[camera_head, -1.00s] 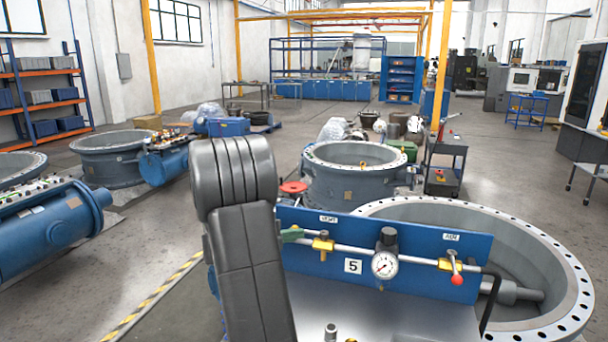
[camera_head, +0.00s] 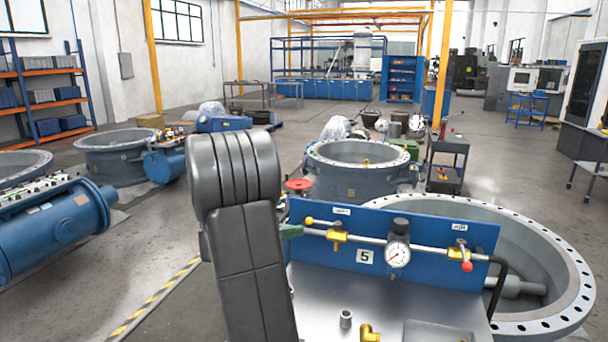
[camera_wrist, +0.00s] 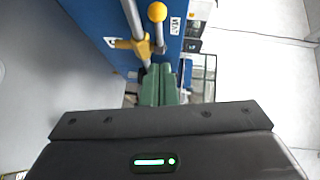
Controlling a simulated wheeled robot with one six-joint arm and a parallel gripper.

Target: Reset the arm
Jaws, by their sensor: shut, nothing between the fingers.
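My dark grey arm rises in the middle of the head view. The green fingers of my gripper (camera_head: 291,231) show just right of it, at the left end of a blue panel (camera_head: 430,228). In the wrist view the green fingers (camera_wrist: 159,88) are together and empty. A yellow-knobbed valve handle (camera_head: 322,224) on the panel's pipe is close to the fingers; its round yellow knob (camera_wrist: 157,12) shows in the wrist view, apart from the fingertips. The rest of my gripper is hidden behind the arm in the head view.
The panel carries a gauge (camera_head: 397,256) and a red-knobbed valve (camera_head: 465,262). A metal bench top (camera_head: 340,300) lies before it. Large flanged valve bodies (camera_head: 575,300) stand behind it. Open floor (camera_head: 150,240) lies to the left.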

